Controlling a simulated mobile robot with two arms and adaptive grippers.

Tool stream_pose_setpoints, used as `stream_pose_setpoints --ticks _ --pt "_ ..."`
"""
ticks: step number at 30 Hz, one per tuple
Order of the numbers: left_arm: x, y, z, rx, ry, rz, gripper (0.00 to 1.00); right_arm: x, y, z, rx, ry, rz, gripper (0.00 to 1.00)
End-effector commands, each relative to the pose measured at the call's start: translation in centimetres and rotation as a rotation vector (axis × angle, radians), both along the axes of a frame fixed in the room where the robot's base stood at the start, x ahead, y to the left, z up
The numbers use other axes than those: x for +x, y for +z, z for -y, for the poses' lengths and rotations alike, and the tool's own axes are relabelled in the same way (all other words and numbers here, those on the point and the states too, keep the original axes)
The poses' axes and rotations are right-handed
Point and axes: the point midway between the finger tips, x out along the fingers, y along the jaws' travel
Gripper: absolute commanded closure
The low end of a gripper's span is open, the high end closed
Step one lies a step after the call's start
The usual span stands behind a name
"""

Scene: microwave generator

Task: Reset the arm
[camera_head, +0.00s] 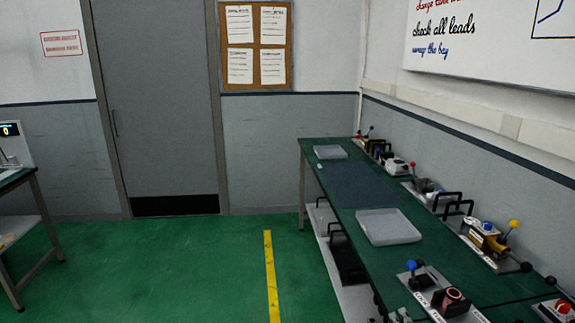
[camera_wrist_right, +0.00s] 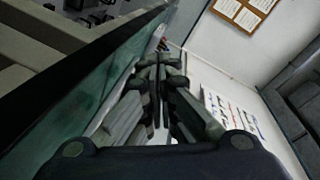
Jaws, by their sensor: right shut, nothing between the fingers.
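My right gripper (camera_wrist_right: 160,62) shows in the right wrist view, its dark fingers together and nothing held between them. It is in free space, close to the edge of a dark green surface on the left of that view. I cannot make out this gripper clearly in the head view. My left gripper is in neither view.
A long green workbench (camera_head: 408,263) runs along the right wall with a clear tray (camera_head: 388,227), a farther tray (camera_head: 329,152) and several devices with coloured knobs. Another table (camera_head: 18,180) stands at the left. The green floor between is clear, with a yellow strip (camera_head: 271,275).

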Motion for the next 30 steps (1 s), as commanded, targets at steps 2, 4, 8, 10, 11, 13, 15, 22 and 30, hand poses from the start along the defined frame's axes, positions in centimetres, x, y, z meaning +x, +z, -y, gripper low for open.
stream_pose_setpoints --ticks 2,4,8,10,11,13,15,22,30 --pt "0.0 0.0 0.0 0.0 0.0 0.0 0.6 -2.5 -1.5 -2.9 -0.117 0.104 -0.106 1.0" --pt "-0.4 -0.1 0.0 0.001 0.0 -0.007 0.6 -4.8 -2.9 -5.0 -0.22 0.19 -0.199 1.0" --pt "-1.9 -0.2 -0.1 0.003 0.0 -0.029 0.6 -10.0 -5.2 -8.2 -0.404 0.344 -0.367 1.0" --pt "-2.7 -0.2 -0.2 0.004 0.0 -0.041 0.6 -13.1 -6.2 -9.3 -0.497 0.422 -0.457 1.0" --pt "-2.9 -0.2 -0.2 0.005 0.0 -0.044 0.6 -14.5 -6.5 -9.7 -0.537 0.456 -0.495 1.0" --pt "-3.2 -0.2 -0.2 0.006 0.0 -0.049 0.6 -17.8 -7.1 -10.3 -0.625 0.528 -0.582 1.0" --pt "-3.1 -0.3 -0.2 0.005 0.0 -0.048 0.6 -20.9 -7.5 -10.6 -0.697 0.592 -0.659 1.0" --pt "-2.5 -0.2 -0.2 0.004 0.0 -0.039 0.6 -28.3 -7.4 -10.5 -0.849 0.733 -0.842 1.0" --pt "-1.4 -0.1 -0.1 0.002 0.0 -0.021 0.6 -34.9 -6.2 -9.7 -0.95 0.85 -0.999 1.0"
